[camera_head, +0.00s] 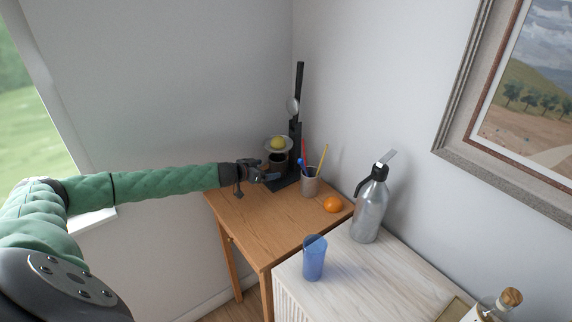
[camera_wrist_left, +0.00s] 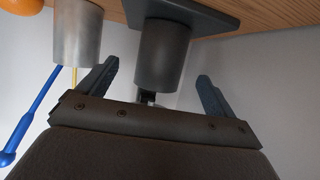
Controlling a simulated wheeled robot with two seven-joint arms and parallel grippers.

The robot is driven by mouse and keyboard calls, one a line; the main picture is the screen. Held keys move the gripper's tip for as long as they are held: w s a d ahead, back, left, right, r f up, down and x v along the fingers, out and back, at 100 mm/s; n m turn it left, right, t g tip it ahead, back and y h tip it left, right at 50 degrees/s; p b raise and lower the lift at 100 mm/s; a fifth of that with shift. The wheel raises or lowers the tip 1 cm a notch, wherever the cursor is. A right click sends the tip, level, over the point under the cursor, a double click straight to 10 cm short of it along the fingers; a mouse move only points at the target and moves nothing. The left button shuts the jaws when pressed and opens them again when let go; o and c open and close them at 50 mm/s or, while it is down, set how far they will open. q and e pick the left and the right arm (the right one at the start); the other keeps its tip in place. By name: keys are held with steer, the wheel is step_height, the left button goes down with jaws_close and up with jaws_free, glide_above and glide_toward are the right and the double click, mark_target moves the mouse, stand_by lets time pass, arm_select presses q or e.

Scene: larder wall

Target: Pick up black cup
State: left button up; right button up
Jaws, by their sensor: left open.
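The black cup (camera_head: 277,162) is on the black base of a tall dark stand in the back corner of the wooden table, below a dish holding a yellow fruit. In the left wrist view, which is upside down, the cup (camera_wrist_left: 163,58) shows as a dark grey cylinder standing on the black base (camera_wrist_left: 205,14). My left gripper (camera_head: 268,178) reaches in from the left, low at the cup. In the wrist view its two fingers (camera_wrist_left: 155,88) are open, one on each side of the cup, with gaps on both sides. My right gripper is not in view.
A grey holder (camera_head: 310,186) with pens stands close right of the cup and shows beside one finger in the wrist view (camera_wrist_left: 77,35). An orange (camera_head: 333,204), a metal bottle (camera_head: 370,208) and a blue glass (camera_head: 314,258) are nearer. The table's front left is clear.

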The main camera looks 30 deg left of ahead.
mark_target(278, 167)
arm_select(q)
steer(key=shift+w+d, duration=0.1)
steer(key=shift+w, duration=0.15)
steer(key=shift+x, duration=1.2)
steer(key=shift+a+f+b+x, duration=0.1)
steer(key=shift+b+x, duration=0.1)
steer(key=shift+x, duration=0.75)
steer(key=shift+a+f+b+x, duration=0.1)
steer(key=shift+f+b+x, duration=0.1)
steer(key=shift+x, duration=0.7)
steer(key=shift+w+d+f, duration=0.1)
steer(key=shift+w+d, duration=0.05)
steer(key=shift+w, duration=0.25)
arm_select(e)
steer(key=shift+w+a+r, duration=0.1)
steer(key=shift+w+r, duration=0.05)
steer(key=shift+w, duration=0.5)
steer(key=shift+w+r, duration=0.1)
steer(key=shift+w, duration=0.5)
arm_select(q)
steer(key=shift+c, duration=0.2)
steer(key=c, duration=1.2)
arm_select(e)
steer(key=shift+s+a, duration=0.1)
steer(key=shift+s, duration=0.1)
arm_select(q)
steer(key=shift+c, duration=0.2)
